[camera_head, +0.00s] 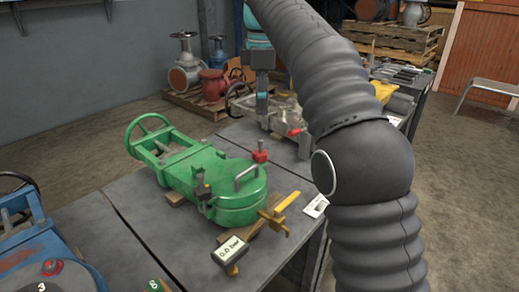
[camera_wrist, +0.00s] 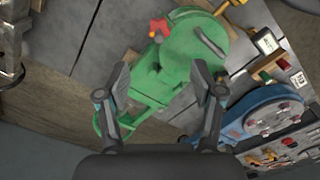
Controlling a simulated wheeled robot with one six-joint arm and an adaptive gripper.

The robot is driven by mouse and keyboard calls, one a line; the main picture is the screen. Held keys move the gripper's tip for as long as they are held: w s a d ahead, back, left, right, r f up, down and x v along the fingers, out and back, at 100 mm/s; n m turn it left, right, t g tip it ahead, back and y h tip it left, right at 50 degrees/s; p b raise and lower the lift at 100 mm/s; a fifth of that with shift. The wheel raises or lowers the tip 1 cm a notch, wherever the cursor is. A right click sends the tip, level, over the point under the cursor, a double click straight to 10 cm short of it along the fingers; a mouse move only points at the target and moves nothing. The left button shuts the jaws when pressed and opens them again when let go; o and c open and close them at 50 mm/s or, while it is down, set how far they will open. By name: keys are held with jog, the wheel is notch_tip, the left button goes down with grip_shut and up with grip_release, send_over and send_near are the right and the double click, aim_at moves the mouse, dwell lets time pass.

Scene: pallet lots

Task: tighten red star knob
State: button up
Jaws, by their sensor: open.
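In the wrist view the knob (camera_wrist: 159,28) shows lobes like a star, above and beyond the fingertips. My gripper (camera_wrist: 160,82) is open and empty, with its fingers spread wide over the green valve's (camera_wrist: 165,75) picture. It is apart from the knob. In the head view the end of my arm hangs behind the green valve, and its fingers are hard to make out.
Another red knob (camera_head: 51,267) sits on blue equipment (camera_head: 30,235) at the left. A grey valve with a red lever (camera_head: 295,131) stands behind. A yellow lever (camera_head: 286,203) and a tagged block (camera_head: 231,250) lie at the front. Bare tabletop (camera_head: 150,235) lies left of the valve.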

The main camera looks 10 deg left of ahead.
aim_at(259, 140)
jog(key=shift+n, duration=0.3)
jog(key=f+b, duration=0.1)
jog(key=f, duration=0.3)
jog(key=f+b, duration=0.1)
jog(key=f, duration=0.4)
jog(key=f+b, duration=0.1)
jog(key=f, duration=0.4)
jog(key=shift+a+b, duration=0.35)
jog(key=shift+b, duration=0.05)
jog(key=shift+c, duration=0.3)
jog(key=c, duration=1.1)
